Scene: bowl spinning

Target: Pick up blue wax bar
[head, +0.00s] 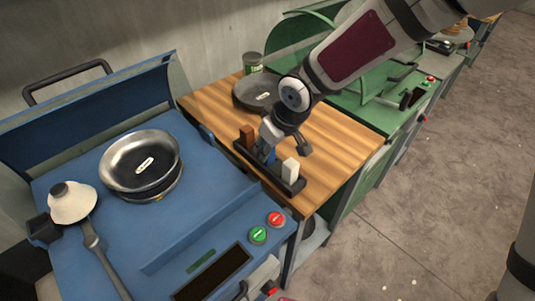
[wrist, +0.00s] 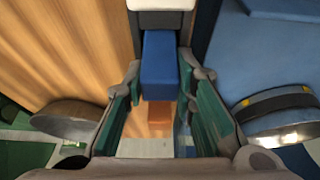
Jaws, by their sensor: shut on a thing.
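The blue wax bar (wrist: 160,60) is between the two green-padded fingers of my gripper (wrist: 162,88) in the wrist view. My gripper is shut on it. In the head view, my gripper (head: 272,148) reaches down over the black holder (head: 265,174), and only a small part of the blue bar (head: 271,156) shows below it. The bar is between a brown bar (head: 246,137) and a white bar (head: 290,170) in the holder. I cannot tell whether the blue bar's lower end touches the holder.
The holder stands on a wooden table (head: 340,137). A grey pan (head: 256,92) and a green can (head: 253,62) are behind. To the left, a blue machine (head: 205,210) carries a metal bowl (head: 115,165) and a white cone-shaped piece (head: 72,203). A green machine (head: 385,115) is right.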

